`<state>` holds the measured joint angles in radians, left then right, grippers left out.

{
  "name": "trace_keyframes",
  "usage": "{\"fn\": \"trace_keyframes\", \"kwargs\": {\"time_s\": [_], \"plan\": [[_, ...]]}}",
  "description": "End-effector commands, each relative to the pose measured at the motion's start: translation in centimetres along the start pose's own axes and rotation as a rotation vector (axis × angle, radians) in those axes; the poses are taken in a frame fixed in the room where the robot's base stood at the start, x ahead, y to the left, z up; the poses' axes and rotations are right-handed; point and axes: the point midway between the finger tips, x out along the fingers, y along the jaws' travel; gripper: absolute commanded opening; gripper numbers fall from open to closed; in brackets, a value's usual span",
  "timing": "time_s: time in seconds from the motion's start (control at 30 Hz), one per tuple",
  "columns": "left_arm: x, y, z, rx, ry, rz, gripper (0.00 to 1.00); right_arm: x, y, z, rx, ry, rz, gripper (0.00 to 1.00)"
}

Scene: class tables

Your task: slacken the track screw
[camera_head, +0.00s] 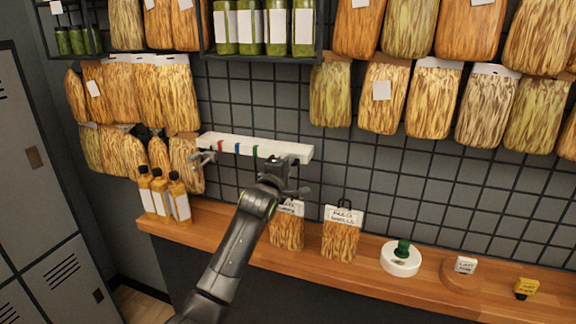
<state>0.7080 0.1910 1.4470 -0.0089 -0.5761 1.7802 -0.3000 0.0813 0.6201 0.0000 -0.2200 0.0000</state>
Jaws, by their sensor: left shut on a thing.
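A white track (228,142) runs across the grid wall above the counter. It has small red, blue and green marks along its front. A grey metal fitting (203,159) hangs at its left end. My left gripper (277,166) is up against the underside of the track near its right end. Its jaws are shut on a small part there, seemingly the track screw, which the gripper hides. My right gripper is out of view.
Packs hang on the wall above and to both sides. Lockers (32,160) stand at left.

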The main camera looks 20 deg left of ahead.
Motion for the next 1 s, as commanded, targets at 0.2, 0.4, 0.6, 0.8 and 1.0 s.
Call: {"fn": "trace_keyframes", "kwargs": {"time_s": [0.2, 0.4, 0.6, 0.8, 1.0], "plan": [[0.00, -0.02, -0.01, -0.020, 0.000, 0.000, 0.00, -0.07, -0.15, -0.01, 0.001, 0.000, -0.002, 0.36], [0.00, -0.03, 0.00, -0.021, 0.000, -0.001, 0.00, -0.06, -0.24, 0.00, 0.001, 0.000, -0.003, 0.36], [0.00, -0.03, 0.01, -0.021, 0.000, -0.001, 0.24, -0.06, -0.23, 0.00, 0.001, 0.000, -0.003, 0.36], [0.00, -0.03, 0.00, -0.019, 0.000, -0.001, 0.34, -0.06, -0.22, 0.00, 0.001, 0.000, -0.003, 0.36], [-0.11, -0.05, 0.00, -0.019, 0.000, 0.000, 0.34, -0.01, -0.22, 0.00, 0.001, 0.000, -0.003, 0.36]]}}
